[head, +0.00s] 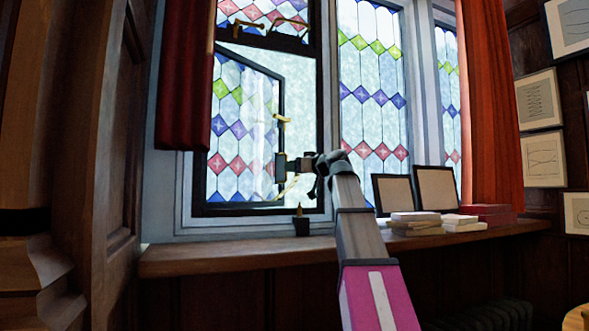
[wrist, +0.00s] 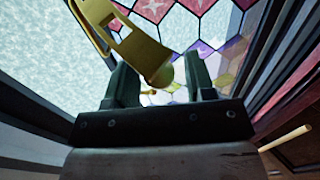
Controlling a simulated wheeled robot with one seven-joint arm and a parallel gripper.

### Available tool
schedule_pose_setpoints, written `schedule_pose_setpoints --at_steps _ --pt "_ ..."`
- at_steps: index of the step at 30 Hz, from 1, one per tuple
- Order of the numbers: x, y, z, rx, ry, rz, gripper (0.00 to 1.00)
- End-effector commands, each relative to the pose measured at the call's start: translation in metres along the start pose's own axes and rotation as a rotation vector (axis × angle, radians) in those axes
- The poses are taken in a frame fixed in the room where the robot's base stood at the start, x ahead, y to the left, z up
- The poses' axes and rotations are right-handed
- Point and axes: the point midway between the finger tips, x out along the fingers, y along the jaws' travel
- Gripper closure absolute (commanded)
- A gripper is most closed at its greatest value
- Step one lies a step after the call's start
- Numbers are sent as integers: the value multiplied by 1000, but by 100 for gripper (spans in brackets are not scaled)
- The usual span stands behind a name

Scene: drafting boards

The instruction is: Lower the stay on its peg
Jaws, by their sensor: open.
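The stay is a brass bar (wrist: 137,45) with a rounded end. In the wrist view it comes in from the top left, and its end lies between my gripper's fingers (wrist: 160,68). The fingers are apart, with a gap visible beside the bar. In the head view my gripper (head: 280,168) is in front of the open leaded casement (head: 240,130), and part of the stay (head: 287,188) shows just below it. I cannot make out the peg clearly in either view.
A brass handle (head: 282,119) is on the casement's edge above my gripper. A red curtain (head: 186,80) hangs at left.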

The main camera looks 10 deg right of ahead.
Motion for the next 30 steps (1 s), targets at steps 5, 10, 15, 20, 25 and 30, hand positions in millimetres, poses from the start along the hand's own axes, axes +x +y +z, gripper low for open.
schedule_pose_setpoints --at_steps 5,10,15,20,25,30 --pt "3 0 0 0 0 0 50" --pt "3 0 0 0 0 0 54" --pt "3 0 0 0 0 0 100" --pt "1 -1 4 0 12 0 100" --pt "-11 -3 26 1 98 -1 100" --pt "-20 -3 48 2 206 -2 100"
